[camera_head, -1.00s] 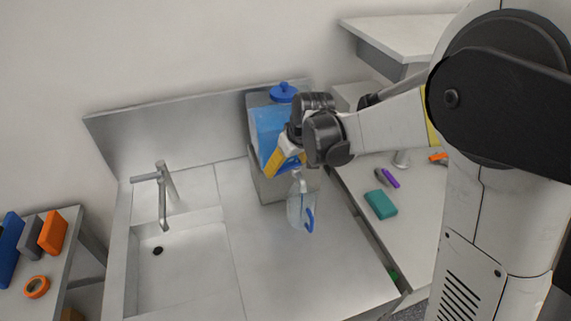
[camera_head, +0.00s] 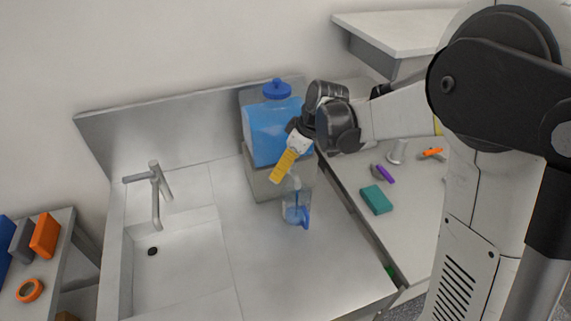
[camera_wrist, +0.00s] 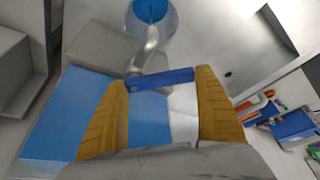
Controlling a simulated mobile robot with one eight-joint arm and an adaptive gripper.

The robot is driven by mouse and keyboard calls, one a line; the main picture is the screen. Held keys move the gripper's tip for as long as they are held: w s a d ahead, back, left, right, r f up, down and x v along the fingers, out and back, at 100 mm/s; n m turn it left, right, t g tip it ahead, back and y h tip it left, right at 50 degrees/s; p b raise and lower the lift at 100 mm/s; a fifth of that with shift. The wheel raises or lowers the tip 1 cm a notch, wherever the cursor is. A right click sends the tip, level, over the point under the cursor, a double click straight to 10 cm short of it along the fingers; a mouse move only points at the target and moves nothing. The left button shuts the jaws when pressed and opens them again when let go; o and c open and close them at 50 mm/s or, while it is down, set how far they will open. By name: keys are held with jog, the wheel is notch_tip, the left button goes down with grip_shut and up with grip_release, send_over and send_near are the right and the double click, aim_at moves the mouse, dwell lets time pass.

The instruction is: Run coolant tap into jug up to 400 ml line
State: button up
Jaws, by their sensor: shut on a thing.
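The clear jug (camera_head: 291,212) with a blue handle stands on the counter below the coolant tank (camera_head: 264,135). Blue liquid shows in the jug, also in the wrist view (camera_wrist: 152,12); its level against the 400 ml line cannot be read. The tank is clear, with blue coolant and a blue lid, on a grey block. The tap's silver spout (camera_wrist: 149,52) reaches over the jug. My gripper (camera_head: 281,172) has yellow fingers, in front of the tank and above the jug. In the wrist view the fingers (camera_wrist: 163,80) are shut on the blue tap lever (camera_wrist: 165,77).
A sink (camera_head: 180,270) with a grey faucet (camera_head: 156,190) is at the left. The right bench holds a teal block (camera_head: 377,200), a purple item (camera_head: 385,173) and an orange item (camera_head: 432,152). The counter in front of the jug is clear.

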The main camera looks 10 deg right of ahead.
jog(key=o, duration=1.3)
jog(key=shift+f, duration=0.1)
jog(key=v, duration=1.2)
jog(key=shift+w, duration=0.1)
